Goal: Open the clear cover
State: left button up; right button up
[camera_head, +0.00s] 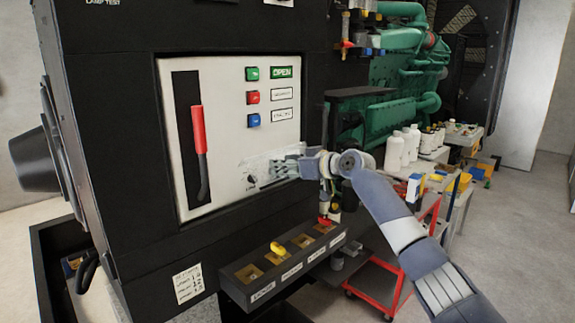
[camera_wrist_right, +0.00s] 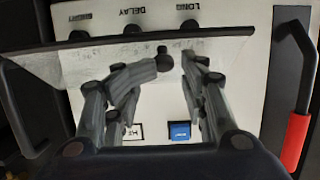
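In the right wrist view the cover (camera_wrist_right: 90,63) spans the upper part as a pale sheet with a dark edge. My right gripper (camera_head: 287,166) is at the cover's right side. In the wrist view the fingers (camera_wrist_right: 170,68) are apart, with a gap between their tips, close to the cover's edge and a small dark knob. Whether they touch it I cannot tell. My left gripper is out of view.
A red-handled lever (camera_head: 198,130) stands on the panel's left. Green (camera_head: 252,74), red (camera_head: 253,97) and blue (camera_head: 254,120) buttons sit above the cover. A labelled black tray (camera_head: 240,290) juts out below. Right are a green engine (camera_head: 385,100) and a red cart (camera_head: 380,291).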

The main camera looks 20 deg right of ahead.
jog(key=s+d+r+p, duration=0.2)
jog(key=s+r+p, duration=0.3)
jog(key=s+r, duration=0.3)
jog(key=shift+d+r, duration=0.15)
jog(key=shift+r, duration=0.95)
dwell(0.5)
jog(key=v, duration=1.1)
jog(key=shift+s+d, duration=0.15)
jog(key=shift+s, duration=0.25)
